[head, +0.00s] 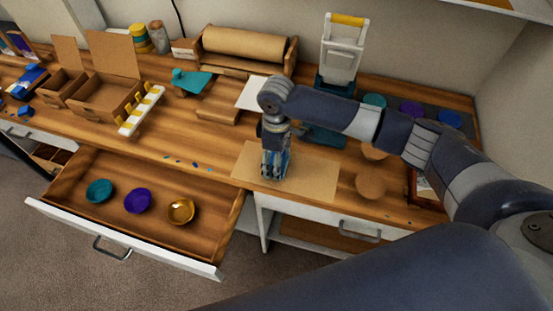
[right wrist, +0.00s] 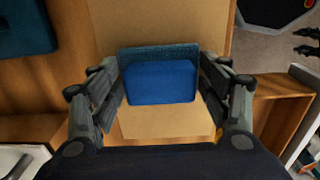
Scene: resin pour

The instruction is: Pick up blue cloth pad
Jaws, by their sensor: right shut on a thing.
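My right gripper (head: 273,172) reaches down over a brown board on the worktop, its fingers pointing down. The blue cloth pad (right wrist: 160,82) is between its two fingers in the right wrist view, with a smooth blue face and a darker, textured teal-blue strip along its far edge. The gripper is shut on the pad, at its left and right sides. In the head view the fingers mostly hide the pad. Dark finger-like parts at the right edge of the right wrist view may be my left gripper (right wrist: 306,42); their opening is unclear.
The brown board (head: 310,178) lies at the worktop's front edge. An open drawer (head: 110,235) holds teal, purple and gold bowls. Small blue pieces (head: 195,164) lie near the edge. A cardboard box (head: 105,92), paper roll (head: 243,47) and white press-like stand (head: 342,50) stand behind.

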